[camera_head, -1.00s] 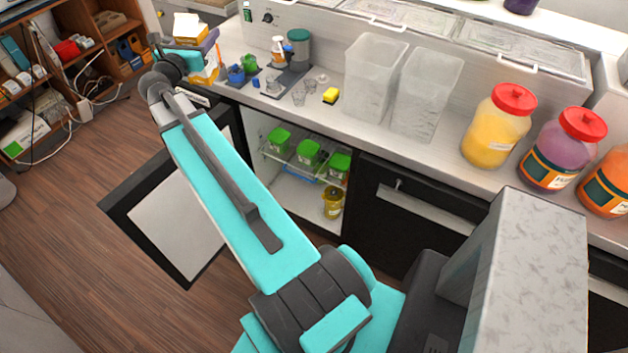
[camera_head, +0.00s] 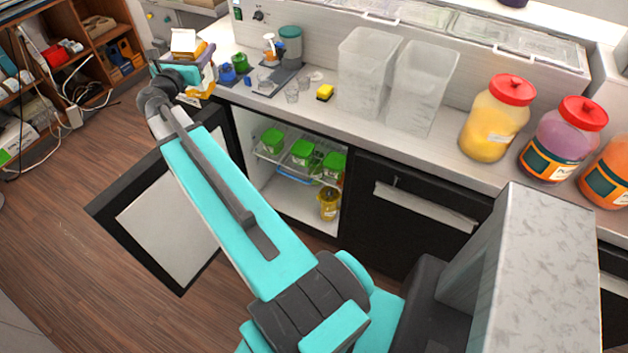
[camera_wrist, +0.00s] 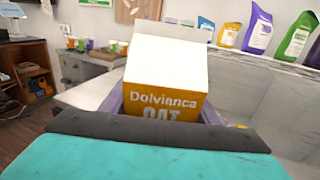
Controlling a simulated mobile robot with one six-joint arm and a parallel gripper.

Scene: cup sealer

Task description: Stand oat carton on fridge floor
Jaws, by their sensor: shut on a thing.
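The oat carton (camera_wrist: 165,85) is orange with a white gable top and faces the wrist camera with its lettering. My gripper (camera_wrist: 160,108) is shut on it, one purple finger at each side. In the head view the carton's white top (camera_head: 186,40) shows at the upper left, by the counter's left end; my gripper hides part of it. The fridge (camera_head: 296,205) under the counter is open, and bare floor shows inside. The carton is outside it, higher up and to the left.
The fridge door (camera_head: 170,218) stands swung out to the left. Inside, green-lidded tubs (camera_head: 302,152) sit on a wire shelf, and a yellow jar (camera_head: 328,203) stands on the floor at right.

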